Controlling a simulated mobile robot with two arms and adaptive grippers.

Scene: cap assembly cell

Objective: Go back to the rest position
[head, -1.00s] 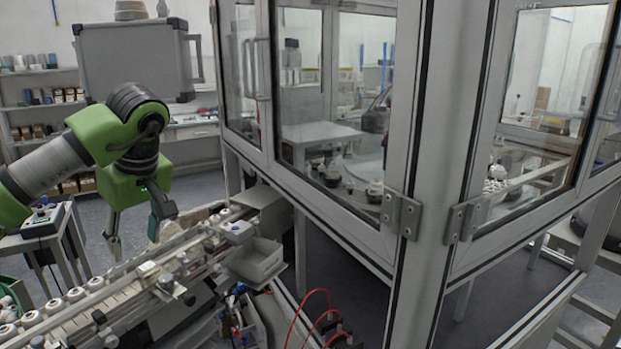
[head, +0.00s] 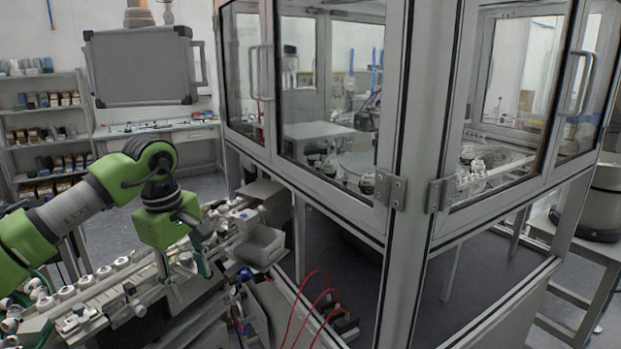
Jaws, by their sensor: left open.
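My left gripper (head: 184,268) hangs from the green and grey left arm in the head view. Its two fingers point down and are spread apart, with nothing seen between them. It is in front of or above the conveyor line (head: 140,283); the exact gap cannot be told. Several white caps (head: 104,272) sit in a row along the line, left of the gripper. My right gripper is not in view.
A glazed metal-framed cell (head: 400,150) fills the middle and right. Red hoses (head: 304,310) hang below the cell.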

